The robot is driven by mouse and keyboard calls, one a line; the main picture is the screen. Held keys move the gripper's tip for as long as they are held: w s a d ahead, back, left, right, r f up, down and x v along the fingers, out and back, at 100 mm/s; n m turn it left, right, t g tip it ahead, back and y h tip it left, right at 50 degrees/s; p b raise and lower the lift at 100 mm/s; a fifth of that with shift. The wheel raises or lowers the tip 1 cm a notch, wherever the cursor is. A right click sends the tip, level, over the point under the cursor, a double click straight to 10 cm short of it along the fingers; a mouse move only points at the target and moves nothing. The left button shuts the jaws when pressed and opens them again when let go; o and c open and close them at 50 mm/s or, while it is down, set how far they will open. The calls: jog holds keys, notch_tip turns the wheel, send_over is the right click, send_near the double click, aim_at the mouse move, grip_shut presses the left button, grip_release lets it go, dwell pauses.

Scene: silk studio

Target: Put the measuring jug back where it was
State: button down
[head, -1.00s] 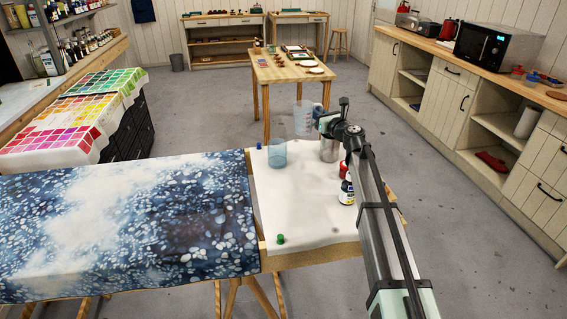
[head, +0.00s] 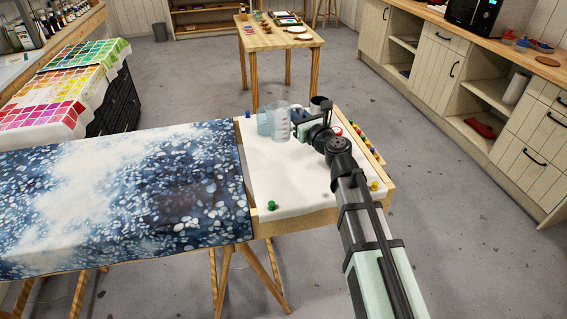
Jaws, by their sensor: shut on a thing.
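The measuring jug (head: 279,128) is clear, with red markings on its side. It is near the far left corner of the white-covered table (head: 290,180). My gripper (head: 297,124) comes from the right and is shut on the jug; the fingers are small and partly hidden. The jug overlaps a translucent blue container (head: 264,123) just to its left. I cannot tell whether the jug's base touches the table or hangs just above it.
A dark-mouthed can (head: 319,104) stands behind my gripper. A red item (head: 337,131) is partly hidden by my arm. Green (head: 272,205), blue (head: 248,114) and yellow (head: 374,185) pieces sit at the edges. The near table top is clear; patterned blue cloth (head: 120,200) lies left.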

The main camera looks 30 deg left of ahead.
jog(key=shift+m+t+h, duration=0.3)
jog(key=shift+m+t, duration=0.1)
jog(key=shift+t, duration=0.1)
jog(key=shift+w+d+f, duration=0.1)
jog(key=shift+d+f, duration=0.1)
jog(key=shift+f, duration=1.45)
jog(key=shift+w+d+f, duration=0.1)
jog(key=shift+d+f, duration=0.05)
jog(key=shift+f, duration=1.5)
jog(key=shift+d+f, duration=0.2)
jog(key=shift+f, duration=1.45)
jog(key=c, duration=1.1)
grip_release()
jog(key=shift+f, duration=0.15)
jog(key=shift+r, duration=0.2)
jog(key=v, duration=1.2)
